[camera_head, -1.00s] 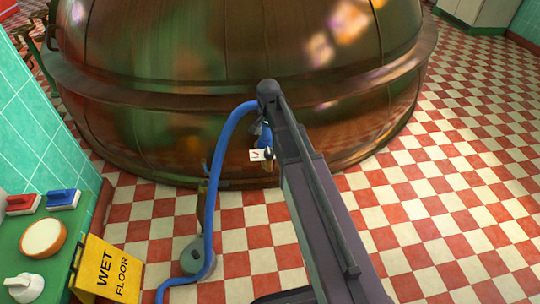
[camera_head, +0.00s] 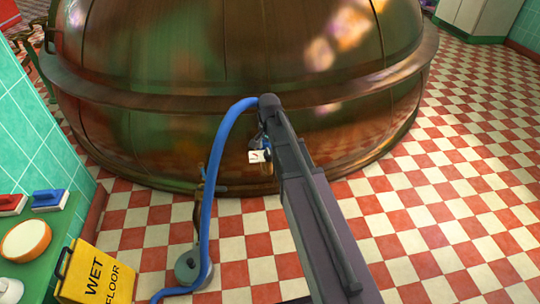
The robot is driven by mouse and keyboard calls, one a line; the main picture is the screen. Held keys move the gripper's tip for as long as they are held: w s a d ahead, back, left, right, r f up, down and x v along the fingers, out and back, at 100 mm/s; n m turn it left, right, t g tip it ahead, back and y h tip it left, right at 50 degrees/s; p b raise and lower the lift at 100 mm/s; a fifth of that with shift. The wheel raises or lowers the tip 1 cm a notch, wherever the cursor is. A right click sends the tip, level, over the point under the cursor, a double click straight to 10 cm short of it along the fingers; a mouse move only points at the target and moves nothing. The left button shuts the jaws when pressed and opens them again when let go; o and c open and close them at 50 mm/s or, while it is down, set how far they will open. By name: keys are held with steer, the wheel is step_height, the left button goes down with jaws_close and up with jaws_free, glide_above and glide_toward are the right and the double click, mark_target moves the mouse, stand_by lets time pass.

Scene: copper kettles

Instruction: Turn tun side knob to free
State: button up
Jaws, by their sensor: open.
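The copper tun (camera_head: 200,80) fills the upper middle of the head view. Low on its front is a small white plate (camera_head: 257,156) with a red mark. A small blue part (camera_head: 267,154) shows beside the plate, partly behind my arm; whether it is the side knob is too small to tell. My gripper (camera_head: 261,143) shows only as a small dark shape just above the plate, left of my arm. It is open; its fingertips are mostly hidden, and I cannot tell whether it touches anything.
A blue hose (camera_head: 209,200) arches from behind my arm down to the floor, past a grey round base (camera_head: 190,267). A brass fitting (camera_head: 203,187) stands at the tun's lower edge. A yellow wet-floor sign (camera_head: 95,272) stands lower left beside a green counter (camera_head: 55,232). Checkered floor (camera_head: 450,220) is clear at right.

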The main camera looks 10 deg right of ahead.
steer(key=shift+f, duration=0.15)
steer(key=c, duration=0.9)
steer(key=shift+s, duration=0.15)
jaws_close()
